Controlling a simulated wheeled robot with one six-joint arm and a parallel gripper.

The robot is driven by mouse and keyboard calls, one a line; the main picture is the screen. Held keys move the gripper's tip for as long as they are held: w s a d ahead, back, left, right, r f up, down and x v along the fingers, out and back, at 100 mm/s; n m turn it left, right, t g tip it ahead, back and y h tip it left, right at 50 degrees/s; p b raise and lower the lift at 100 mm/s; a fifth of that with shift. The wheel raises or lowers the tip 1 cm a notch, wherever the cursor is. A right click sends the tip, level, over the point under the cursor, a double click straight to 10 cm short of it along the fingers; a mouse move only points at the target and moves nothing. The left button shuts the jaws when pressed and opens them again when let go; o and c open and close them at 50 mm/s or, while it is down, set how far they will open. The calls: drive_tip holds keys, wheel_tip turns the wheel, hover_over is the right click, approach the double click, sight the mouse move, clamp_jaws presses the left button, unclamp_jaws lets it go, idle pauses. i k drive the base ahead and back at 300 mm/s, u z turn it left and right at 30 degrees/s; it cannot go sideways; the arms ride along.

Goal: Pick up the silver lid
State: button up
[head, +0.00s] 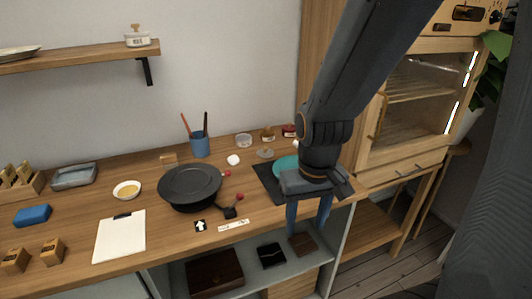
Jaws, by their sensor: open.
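A small greyish silver disc with a knob (265,153), which looks like the silver lid, lies toward the back of the wooden worktop, left of my arm. My gripper (308,226) points down at the front right of the worktop, its blue fingers apart with nothing visible between them. In the picture it is below and to the right of the lid, clear of it. A teal round plate (284,166) on a dark mat (268,184) is partly hidden behind my gripper.
A black round pan (189,184), a blue pen cup (199,145), a white jar (243,140) and a small white object (233,160) stand left of the lid. A wooden cabinet (410,110) rises at right. A lower shelf (225,278) holds dark boxes.

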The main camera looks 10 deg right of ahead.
sight(265, 152)
drive_tip(key=z, duration=0.05)
drive_tip(key=k, duration=0.5)
drive_tip(key=z, duration=0.55)
drive_tip(key=i, duration=1.2)
drive_tip(key=u, duration=0.9)
